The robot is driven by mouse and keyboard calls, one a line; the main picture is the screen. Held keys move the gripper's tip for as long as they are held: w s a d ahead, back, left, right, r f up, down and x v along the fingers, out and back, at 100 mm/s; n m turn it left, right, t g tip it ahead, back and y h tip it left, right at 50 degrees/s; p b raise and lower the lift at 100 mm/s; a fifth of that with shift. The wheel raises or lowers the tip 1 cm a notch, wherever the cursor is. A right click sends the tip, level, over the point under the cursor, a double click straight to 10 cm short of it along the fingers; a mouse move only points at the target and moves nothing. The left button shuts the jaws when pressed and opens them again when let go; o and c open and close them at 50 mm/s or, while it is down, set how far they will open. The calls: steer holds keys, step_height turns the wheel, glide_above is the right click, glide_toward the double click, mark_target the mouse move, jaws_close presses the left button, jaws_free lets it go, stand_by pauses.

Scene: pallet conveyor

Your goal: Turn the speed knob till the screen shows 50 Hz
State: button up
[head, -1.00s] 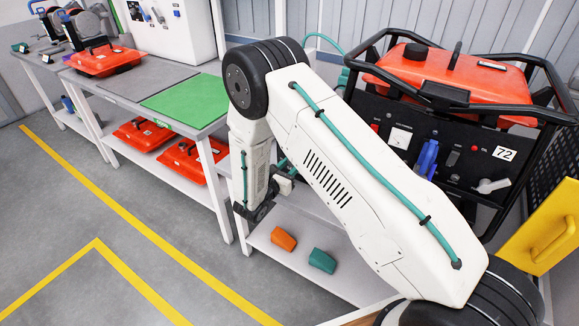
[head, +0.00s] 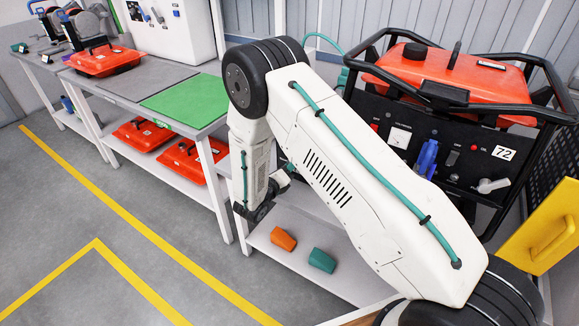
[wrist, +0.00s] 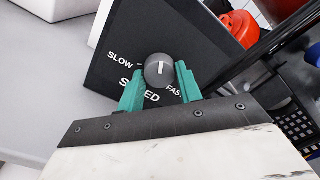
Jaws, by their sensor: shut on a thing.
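The speed knob (wrist: 160,70) is a dark round knob with a white pointer line, on a black panel (wrist: 112,78) marked SLOW, SPEED and FAST. In the wrist view my gripper (wrist: 160,84) has its two green fingers on either side of the knob, shut on it. The pointer line stands nearly upright in the picture, between the SLOW and FAST marks. In the head view my white arm hides the knob and the gripper's fingertips. No screen with a Hz reading shows in either view.
A generator (head: 450,77) with a red tank and black frame stands at the right. A bench with a green mat (head: 187,103) and red cases (head: 104,61) runs to the left. An orange block (head: 283,238) and a teal block (head: 322,260) lie on a low shelf.

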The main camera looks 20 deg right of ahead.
steer(key=n, duration=0.6)
steer(key=shift+n, duration=0.3)
stand_by(0.4)
steer(key=o, duration=1)
steer(key=v, duration=0.8)
